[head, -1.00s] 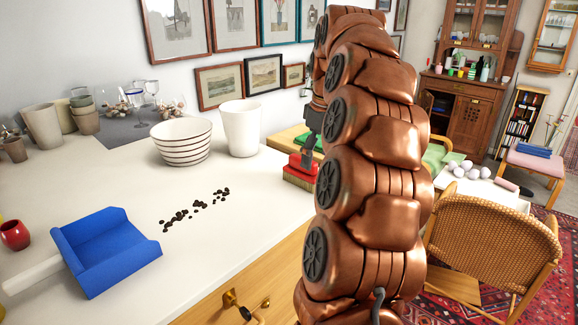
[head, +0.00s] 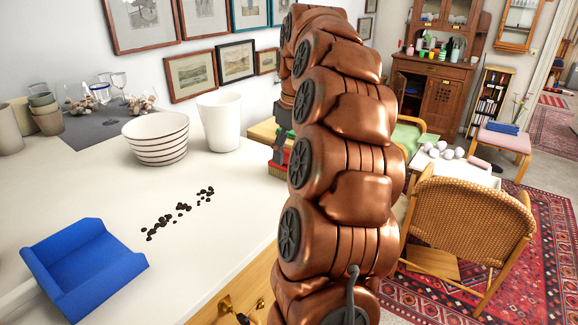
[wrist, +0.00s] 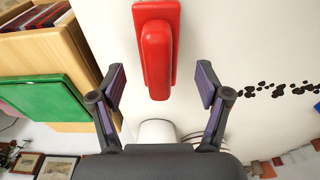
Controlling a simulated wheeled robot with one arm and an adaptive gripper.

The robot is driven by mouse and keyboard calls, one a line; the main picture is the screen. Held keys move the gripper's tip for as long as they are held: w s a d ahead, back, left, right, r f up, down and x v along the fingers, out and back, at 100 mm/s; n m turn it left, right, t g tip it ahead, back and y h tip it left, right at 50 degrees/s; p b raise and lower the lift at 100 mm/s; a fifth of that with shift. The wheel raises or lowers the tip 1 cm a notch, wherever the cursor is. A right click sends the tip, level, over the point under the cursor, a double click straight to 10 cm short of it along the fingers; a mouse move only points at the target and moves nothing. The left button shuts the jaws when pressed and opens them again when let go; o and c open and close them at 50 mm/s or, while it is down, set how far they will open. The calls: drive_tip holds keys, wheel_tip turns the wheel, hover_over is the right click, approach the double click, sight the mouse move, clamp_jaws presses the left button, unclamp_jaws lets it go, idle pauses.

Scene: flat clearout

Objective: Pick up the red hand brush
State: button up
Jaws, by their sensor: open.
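The red hand brush (wrist: 157,50) lies on the white counter top in the wrist view, its long handle toward my gripper. My gripper (wrist: 160,76) is open, with one finger on each side of the handle's line and a clear gap on both sides. Nothing is held. In the head view only a small part of the brush (head: 277,170) shows at the counter's right edge. My copper arm hides the rest of it and most of the gripper there.
A green book (wrist: 42,103) on a wooden box lies left of the brush in the wrist view. In the head view, a blue dustpan (head: 85,268), dark crumbs (head: 180,208), a striped bowl (head: 157,137) and a white vase (head: 219,121) stand on the counter. A wicker chair (head: 468,222) is at right.

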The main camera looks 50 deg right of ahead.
sight(288, 165)
drive_tip(key=shift+s+f+p, duration=0.1)
drive_tip(key=shift+f+p, duration=0.55)
drive_tip(key=shift+f, duration=0.45)
drive_tip(key=shift+w+f+p, duration=0.2)
drive_tip(key=shift+f+p, duration=0.2)
drive_tip(key=shift+f, duration=1)
drive_tip(key=shift+c, duration=0.2)
drive_tip(key=c, duration=1.2)
drive_tip(key=shift+r, duration=0.2)
drive_tip(key=shift+r+b, duration=0.85)
drive_tip(key=shift+r, duration=0.6)
drive_tip(key=shift+a+r, duration=0.15)
drive_tip(key=a+b, duration=0.1)
drive_tip(key=a, duration=0.4)
drive_tip(key=a+r+b, duration=0.1)
drive_tip(key=a+b, duration=0.1)
drive_tip(key=a, duration=0.3)
drive_tip(key=a+b, duration=0.1)
drive_tip(key=a, duration=0.4)
drive_tip(key=shift+s+a+r+b, duration=0.25)
drive_tip(key=shift+a+b, duration=0.1)
drive_tip(key=shift+b, duration=0.05)
